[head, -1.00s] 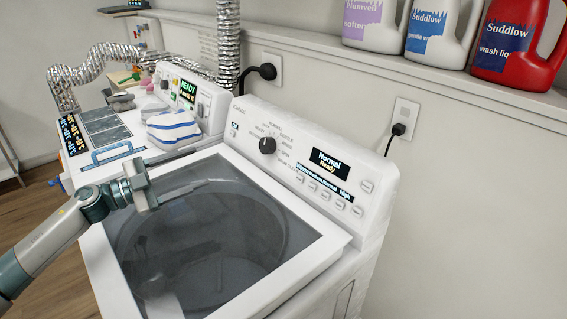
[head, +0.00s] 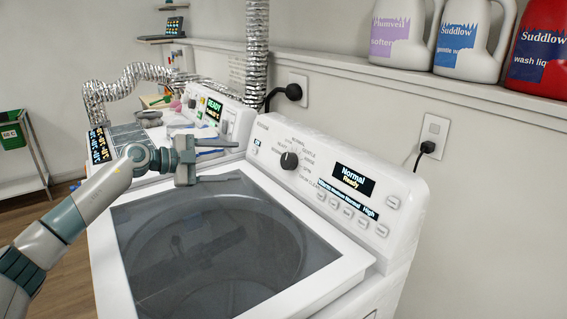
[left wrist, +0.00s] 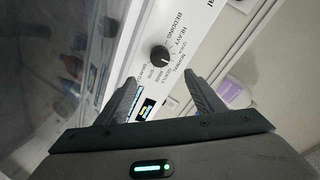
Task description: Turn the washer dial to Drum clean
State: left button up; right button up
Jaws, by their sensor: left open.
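The washer (head: 350,262) has a white control panel with a round black dial (head: 289,160) ringed by printed cycle names. Its display (head: 354,180) reads "Normal" and "Ready". My left gripper (head: 238,160) is open and empty above the back left of the lid, with its fingers pointing right toward the dial and short of it. In the left wrist view the dial (left wrist: 159,53) lies ahead of and between the two spread fingertips (left wrist: 160,78), not touched. Labels such as "Heavy" and "Bedding" show beside it. My right gripper is not in view.
The dryer (head: 240,118), with a "Ready" display, stands left of the washer. A silver duct (head: 257,50) rises behind. Bottles (head: 477,40) stand on the shelf at upper right. Buttons (head: 347,216) sit below the display. Space before the dial is clear.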

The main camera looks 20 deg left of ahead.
aim_at(285, 161)
pick_arm(q)
jog(key=p+x, duration=0.2)
jog(key=x, duration=1.4)
jog(key=shift+w+d, duration=0.1)
jog(key=shift+w, duration=0.1)
jog(key=shift+w+d+f, duration=0.15)
jog(key=shift+w+d, duration=0.15)
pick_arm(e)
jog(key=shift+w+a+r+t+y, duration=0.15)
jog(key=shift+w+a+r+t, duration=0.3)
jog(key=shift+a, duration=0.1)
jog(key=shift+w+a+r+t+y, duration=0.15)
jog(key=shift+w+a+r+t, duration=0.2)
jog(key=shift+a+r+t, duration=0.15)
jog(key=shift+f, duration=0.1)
pick_arm(q)
jog(key=c, duration=1.1)
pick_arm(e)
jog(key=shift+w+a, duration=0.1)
